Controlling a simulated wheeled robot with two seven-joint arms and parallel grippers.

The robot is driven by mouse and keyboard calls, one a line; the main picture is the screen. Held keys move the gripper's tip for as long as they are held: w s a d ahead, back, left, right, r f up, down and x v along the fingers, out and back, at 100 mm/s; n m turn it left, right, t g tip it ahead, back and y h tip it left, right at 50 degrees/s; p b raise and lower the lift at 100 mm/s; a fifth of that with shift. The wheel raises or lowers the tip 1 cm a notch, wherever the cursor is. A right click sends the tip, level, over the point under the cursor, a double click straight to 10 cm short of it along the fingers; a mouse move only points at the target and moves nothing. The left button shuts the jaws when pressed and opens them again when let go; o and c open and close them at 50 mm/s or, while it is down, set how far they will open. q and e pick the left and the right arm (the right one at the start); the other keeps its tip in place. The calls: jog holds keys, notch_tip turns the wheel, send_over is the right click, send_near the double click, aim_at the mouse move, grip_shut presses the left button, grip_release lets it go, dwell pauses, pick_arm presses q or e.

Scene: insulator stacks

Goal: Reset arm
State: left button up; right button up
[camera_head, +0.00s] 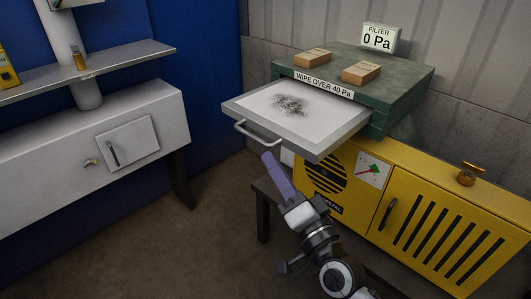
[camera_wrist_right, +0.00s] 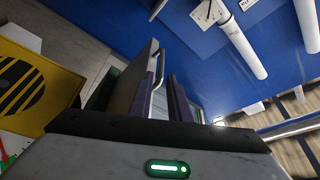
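My right gripper (camera_head: 268,160), with purple fingers, is below and in front of the handle of the pulled-out drawer (camera_head: 338,144). In the right wrist view, the fingers (camera_wrist_right: 160,98) look spread, with the drawer handle (camera_wrist_right: 160,68) seen between them. I see no clear contact with the handle, and nothing is held. In the head view the fingers overlap into one bar. The drawer carries a white sheet (camera_head: 315,118) with a dark dust patch. My left gripper is not in view.
The green housing (camera_head: 405,92) bears two brown blocks (camera_head: 361,73) and a sign (camera_head: 379,38) reading 0 Pa. A yellow cabinet (camera_head: 385,205) with a gauge stands below right. A white cabinet (camera_head: 150,185) and shelf (camera_head: 120,62) stand left. Floor between is clear.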

jog(key=shift+s+d+f, duration=0.1)
jog(key=shift+s+d, duration=0.1)
jog(key=shift+s, duration=0.3)
jog(key=s+d+f+n+g+h, duration=0.1)
jog(key=s+f+n+g, duration=0.15)
jog(key=f, duration=0.35)
jog(key=s+d+f+n+g+h, duration=0.1)
jog(key=s+d+f, duration=0.1)
jog(key=s+f, duration=0.3)
jog(key=s+d+f+n+g, duration=0.1)
jog(key=s+f, duration=0.1)
jog(key=f, duration=0.6)
jog(key=s+d+f+n+g+h, duration=0.2)
jog(key=s+d+f, duration=0.1)
jog(key=s+f, duration=0.4)
jog(key=s+d+f+n+g+h, duration=0.1)
jog(key=s+d+f+n+g, duration=0.1)
jog(key=s+f, duration=0.5)
jog(key=s+d+g, duration=0.1)
jog(key=d, duration=0.1)
jog(key=shift+s+d+h, duration=0.25)
jog(key=shift+d+h, duration=0.05)
jog(key=shift+h, duration=0.1)
jog(key=shift+n+g, duration=0.25)
